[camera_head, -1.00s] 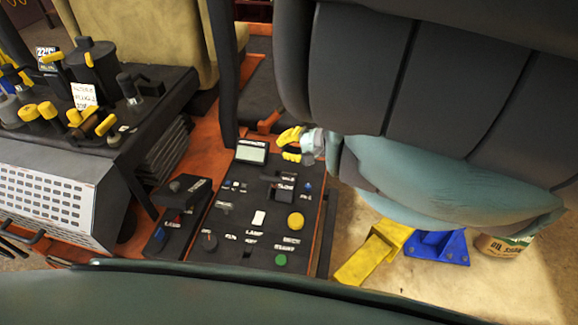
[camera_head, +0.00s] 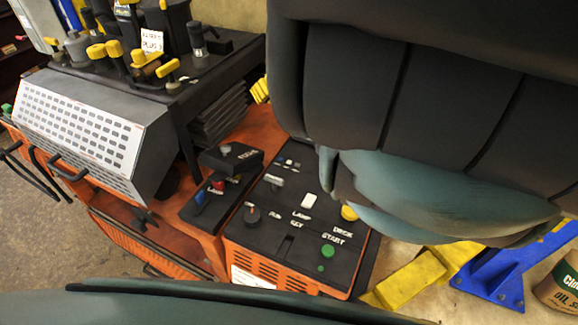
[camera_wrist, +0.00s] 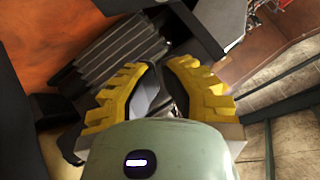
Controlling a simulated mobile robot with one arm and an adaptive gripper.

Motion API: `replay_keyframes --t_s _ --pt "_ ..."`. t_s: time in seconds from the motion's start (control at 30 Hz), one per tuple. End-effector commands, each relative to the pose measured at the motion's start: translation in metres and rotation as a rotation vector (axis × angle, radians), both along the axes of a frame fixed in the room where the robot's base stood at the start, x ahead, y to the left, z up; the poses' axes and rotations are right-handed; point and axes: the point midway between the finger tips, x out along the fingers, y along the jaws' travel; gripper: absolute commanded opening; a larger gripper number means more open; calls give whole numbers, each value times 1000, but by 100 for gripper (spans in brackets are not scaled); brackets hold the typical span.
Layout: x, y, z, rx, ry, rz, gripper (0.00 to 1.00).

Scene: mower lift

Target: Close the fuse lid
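The fuse lid appears to be the black labelled flap (camera_head: 232,158) on a small black box left of the control panel. It stands tilted above the box (camera_head: 212,196), and a small red part shows beneath it. In the head view only a yellow finger of my gripper (camera_head: 260,90) shows beyond the lid, apart from it; my arm hides the rest. In the wrist view both yellow fingers of my gripper (camera_wrist: 162,66) show, with a gap between their tips and nothing held. They point toward black ribbed bellows (camera_wrist: 122,48).
The control panel (camera_head: 285,250) with knobs and buttons lies right of the box. A grey perforated housing (camera_head: 80,120) and yellow-handled levers (camera_head: 145,62) stand to the left. Yellow (camera_head: 415,280) and blue (camera_head: 505,275) brackets and a can (camera_head: 560,285) lie at right.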

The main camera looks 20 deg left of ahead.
Motion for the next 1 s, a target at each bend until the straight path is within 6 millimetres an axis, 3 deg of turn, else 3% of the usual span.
replay_keyframes --t_s 0.6,1.0 --pt "-30 67 -55 -1 9 3 0" --pt "-48 70 -90 1 5 2 0"
